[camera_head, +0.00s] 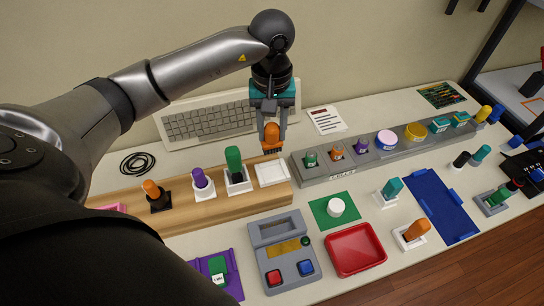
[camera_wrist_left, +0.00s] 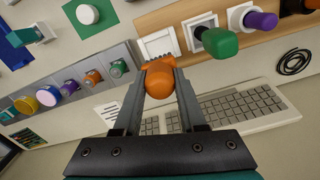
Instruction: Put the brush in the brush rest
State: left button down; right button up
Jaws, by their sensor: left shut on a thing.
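My left gripper (camera_head: 271,140) is shut on an orange-handled brush (camera_head: 271,133). The brush hangs head down, apart from the shelf. In the left wrist view the orange knob of the brush (camera_wrist_left: 160,84) sits between the fingertips (camera_wrist_left: 160,72), with the brush head partly hidden behind it. A white, square, empty holder (camera_head: 271,173), which looks like the brush rest, is at the right end of the wooden shelf, just below and in front of the brush. It also shows in the left wrist view (camera_wrist_left: 159,42). My right gripper is not in view.
Green-handled (camera_head: 234,164), purple-handled (camera_head: 200,178) and orange-handled (camera_head: 152,189) tools stand in holders on the wooden shelf. A grey rack (camera_head: 325,176) of small containers is to the right. A keyboard (camera_head: 210,122) lies behind. A red tray (camera_head: 354,249) is in front.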

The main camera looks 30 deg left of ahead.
pick_arm(q)
notch_tip(320, 180, down, 9)
jog(key=shift+f+b, duration=0.1)
jog(key=shift+b, duration=0.4)
jog(key=shift+f, duration=0.1)
jog(key=shift+c, duration=2.4)
grip_release()
notch_tip(320, 180, up, 12)
jog(key=shift+r+p, duration=0.2)
jog(key=shift+p, duration=0.45)
